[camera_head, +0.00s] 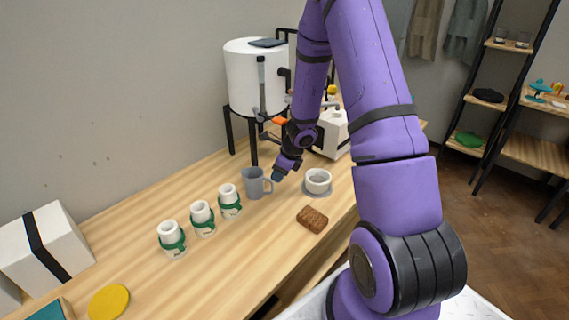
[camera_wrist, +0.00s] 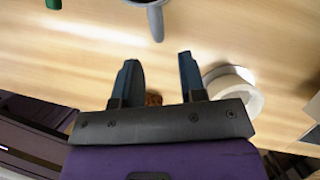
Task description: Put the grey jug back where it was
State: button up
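The grey jug (camera_head: 252,185) stands upright on the wooden table, with its handle toward the right. My gripper (camera_head: 278,174) is just to the right of the jug, near its handle side. In the wrist view the two dark fingers of my gripper (camera_wrist: 158,62) are spread apart with nothing held between them. The jug's handle (camera_wrist: 156,22) shows at the top of that view, just beyond the fingertips and lined up with the gap. Most of the jug's body is cut off there.
A white cup (camera_head: 318,178) on a grey saucer stands to the right, also in the wrist view (camera_wrist: 236,84). A brown block (camera_head: 312,219) lies in front. Three green-banded white cups (camera_head: 203,215) stand left. A white tank (camera_head: 252,80) on black legs stands behind.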

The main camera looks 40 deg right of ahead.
jog(key=shift+v, duration=2.5)
